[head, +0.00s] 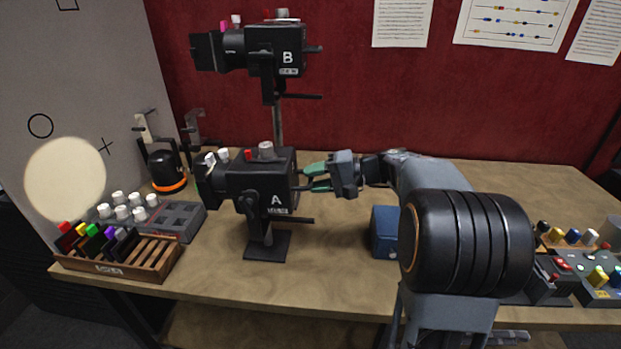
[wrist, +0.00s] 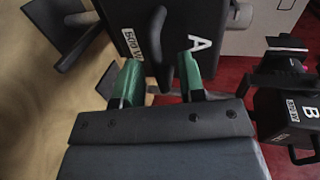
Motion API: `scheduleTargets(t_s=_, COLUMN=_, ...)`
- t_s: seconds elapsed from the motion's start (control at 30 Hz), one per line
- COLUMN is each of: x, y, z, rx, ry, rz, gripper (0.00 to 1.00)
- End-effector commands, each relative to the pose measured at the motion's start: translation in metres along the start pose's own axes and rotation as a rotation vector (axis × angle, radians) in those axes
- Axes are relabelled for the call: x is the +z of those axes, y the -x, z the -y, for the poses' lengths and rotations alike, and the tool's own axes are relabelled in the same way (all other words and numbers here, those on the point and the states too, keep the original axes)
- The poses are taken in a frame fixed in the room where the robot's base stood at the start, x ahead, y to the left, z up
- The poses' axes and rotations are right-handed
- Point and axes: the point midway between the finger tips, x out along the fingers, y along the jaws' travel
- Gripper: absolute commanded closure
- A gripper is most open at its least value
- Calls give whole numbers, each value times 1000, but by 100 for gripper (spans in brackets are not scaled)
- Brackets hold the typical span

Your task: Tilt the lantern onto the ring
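Lantern A (head: 262,187), a black box lamp on a stand, is on the table in the head view. Its round light spot (head: 65,178) falls on the grey panel, below and right of the black drawn ring (head: 40,125), and does not cover it. My gripper (head: 316,178) is at lantern A's rear, on its right side. In the wrist view my gripper (wrist: 160,78) has its green fingers apart, with lantern A's (wrist: 195,22) dark rear handle (wrist: 157,28) near the gap between them. I cannot tell whether they touch it.
Lantern B (head: 275,50) is on the pole above lantern A. A cross (head: 105,146) and a square (head: 67,4) are also on the panel. A wooden rack (head: 115,262), an orange-banded black lamp (head: 167,170), a blue box (head: 385,232) and control boxes (head: 590,275) stand around.

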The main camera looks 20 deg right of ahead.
Motion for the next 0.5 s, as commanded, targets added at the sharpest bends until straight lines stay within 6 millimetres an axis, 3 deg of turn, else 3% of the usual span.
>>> scheduleTargets(t_s=0.2, x=0, y=-12, z=0, rx=0, ry=-1, rz=1, gripper=63)
scheduleTargets(t_s=0.5, x=0, y=-12, z=0, rx=0, ry=-1, rz=0, gripper=63)
